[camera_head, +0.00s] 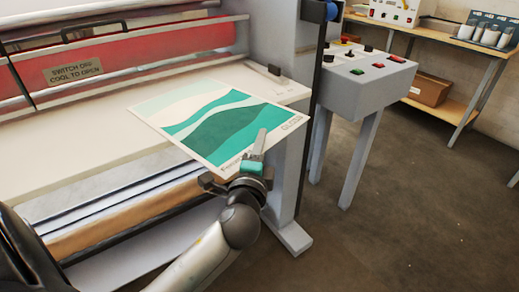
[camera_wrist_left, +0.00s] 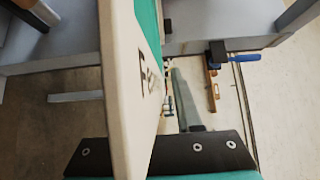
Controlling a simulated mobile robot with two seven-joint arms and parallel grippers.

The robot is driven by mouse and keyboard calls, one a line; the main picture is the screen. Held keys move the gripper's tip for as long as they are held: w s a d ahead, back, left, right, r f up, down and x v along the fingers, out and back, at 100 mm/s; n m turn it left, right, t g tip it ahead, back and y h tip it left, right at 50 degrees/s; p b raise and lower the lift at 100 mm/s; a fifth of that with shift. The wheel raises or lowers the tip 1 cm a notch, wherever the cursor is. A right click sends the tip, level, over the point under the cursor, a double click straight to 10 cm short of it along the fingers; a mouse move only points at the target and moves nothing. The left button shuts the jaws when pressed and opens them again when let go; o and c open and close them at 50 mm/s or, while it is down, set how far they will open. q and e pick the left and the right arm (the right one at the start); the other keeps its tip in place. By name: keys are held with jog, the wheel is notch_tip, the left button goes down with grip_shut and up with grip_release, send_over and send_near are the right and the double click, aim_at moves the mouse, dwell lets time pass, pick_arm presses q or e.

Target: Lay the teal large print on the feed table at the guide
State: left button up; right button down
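The teal large print (camera_head: 236,122), with pale and green wave bands, is over the right part of the cream feed table (camera_head: 75,142). Its near corner sticks out past the table's front edge. My left gripper (camera_head: 256,153) is at that corner, with a grey finger over the print, and looks shut on it. In the left wrist view the print (camera_wrist_left: 127,85) runs up close and steeply angled from the gripper base. I cannot tell whether its far part touches the table. A small dark block (camera_head: 274,71) at the table's right back may be the guide. My right gripper is not in view.
The laminator's red roller area with a warning plate (camera_head: 73,72) is behind the table. A grey control box (camera_head: 366,82) with buttons stands to the right. A wooden workbench (camera_head: 470,55) is at the far right. The floor between is clear.

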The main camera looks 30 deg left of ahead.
pick_arm(q)
jog(key=shift+s+r, duration=0.1)
jog(key=shift+r, duration=0.05)
jog(key=v, duration=1.1)
jog(key=shift+s+d+b, duration=0.15)
jog(key=shift+s+b, duration=0.25)
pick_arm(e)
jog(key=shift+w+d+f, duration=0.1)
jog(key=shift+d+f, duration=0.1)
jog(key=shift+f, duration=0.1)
